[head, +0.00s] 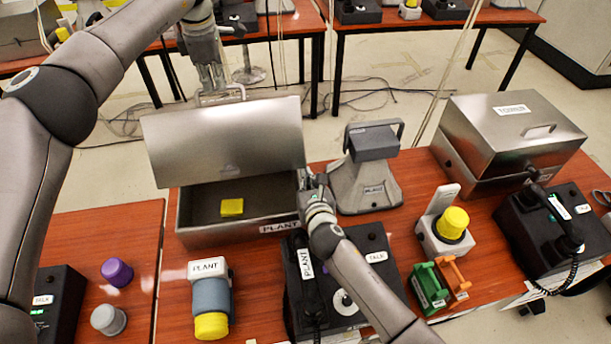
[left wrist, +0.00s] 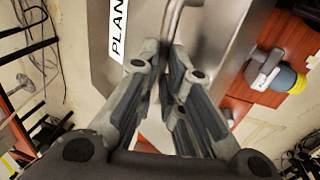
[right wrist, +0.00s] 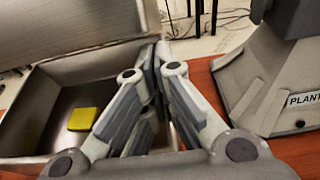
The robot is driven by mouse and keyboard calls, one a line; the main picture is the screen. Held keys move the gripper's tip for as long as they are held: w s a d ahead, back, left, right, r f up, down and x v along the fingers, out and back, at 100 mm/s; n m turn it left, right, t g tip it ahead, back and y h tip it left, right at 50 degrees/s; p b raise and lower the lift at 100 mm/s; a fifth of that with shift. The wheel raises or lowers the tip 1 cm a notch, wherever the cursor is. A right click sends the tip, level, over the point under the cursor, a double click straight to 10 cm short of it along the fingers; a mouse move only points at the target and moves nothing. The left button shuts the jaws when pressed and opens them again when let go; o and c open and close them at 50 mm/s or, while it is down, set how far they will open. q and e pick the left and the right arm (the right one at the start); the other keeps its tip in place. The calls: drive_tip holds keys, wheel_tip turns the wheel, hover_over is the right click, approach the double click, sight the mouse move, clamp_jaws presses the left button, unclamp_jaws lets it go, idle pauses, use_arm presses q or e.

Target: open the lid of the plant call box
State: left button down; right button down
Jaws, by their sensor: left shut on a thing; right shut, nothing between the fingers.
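The plant call box (head: 205,235) is a metal box with a PLANT label on its front rim. Its lid (head: 222,140) stands raised at the back, so the inside shows, with a yellow block (head: 232,207) in it. My left gripper (head: 213,85) is shut on the lid's handle (head: 240,92) at the lid's top edge. The handle (left wrist: 172,18) and PLANT label (left wrist: 118,25) also show in the left wrist view. My right gripper (head: 306,182) is shut and empty at the box's right side. The right wrist view shows its fingers (right wrist: 158,62) beside the box wall.
A grey PLANT stand (head: 368,185) is right of the box. A PLANT phone (head: 310,280) and a PLANT cylinder with yellow cap (head: 210,295) are in front. A shut TOWER box (head: 500,140) stands further right. Open floor lies behind the table.

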use_arm(q)
drive_tip(key=shift+s+f, duration=0.1)
drive_tip(key=shift+f, duration=0.25)
use_arm(e)
drive_tip(key=shift+x, duration=0.85)
